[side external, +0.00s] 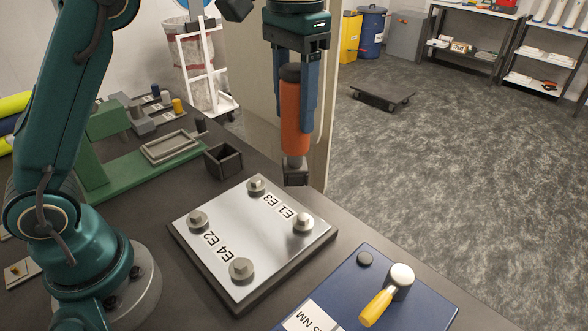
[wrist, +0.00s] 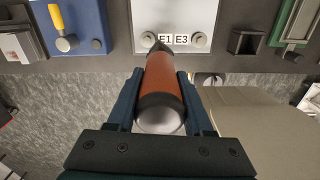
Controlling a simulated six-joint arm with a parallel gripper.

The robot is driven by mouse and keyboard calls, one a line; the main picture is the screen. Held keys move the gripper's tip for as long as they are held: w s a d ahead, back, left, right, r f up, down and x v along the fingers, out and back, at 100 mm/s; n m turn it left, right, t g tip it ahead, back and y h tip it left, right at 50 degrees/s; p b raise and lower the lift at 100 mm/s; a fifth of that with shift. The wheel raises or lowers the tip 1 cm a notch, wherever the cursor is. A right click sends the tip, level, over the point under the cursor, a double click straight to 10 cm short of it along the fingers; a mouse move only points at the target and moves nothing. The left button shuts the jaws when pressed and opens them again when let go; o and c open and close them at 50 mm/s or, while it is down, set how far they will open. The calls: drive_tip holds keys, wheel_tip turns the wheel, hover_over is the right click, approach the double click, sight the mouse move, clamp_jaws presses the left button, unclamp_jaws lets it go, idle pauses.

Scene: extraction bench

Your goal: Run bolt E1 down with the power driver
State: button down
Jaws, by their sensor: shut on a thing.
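My gripper (side external: 297,95) is shut on the orange power driver (side external: 295,118), which hangs upright with its dark socket end down. The driver also shows in the wrist view (wrist: 165,78) between the two fingers. Bolt E1 (side external: 303,222) is a hex-headed bolt at the right corner of the silver plate (side external: 245,225), beside its label. The driver tip is in the air above the plate's far edge, apart from the bolt. In the wrist view the tip appears close to bolt E1 (wrist: 147,38), between it and the label. Its exact height is unclear.
Bolt E3 (side external: 256,185) and two more bolts stand on the plate. An open dark box (side external: 223,161) and a green fixture (side external: 135,170) stand behind the plate.

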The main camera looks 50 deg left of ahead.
drive_tip(key=d, duration=0.1)
drive_tip(key=s+d+m, duration=0.1)
drive_tip(key=d, duration=0.1)
drive_tip(key=shift+r, duration=0.15)
drive_tip(key=shift+f, duration=4)
idle(3.0)
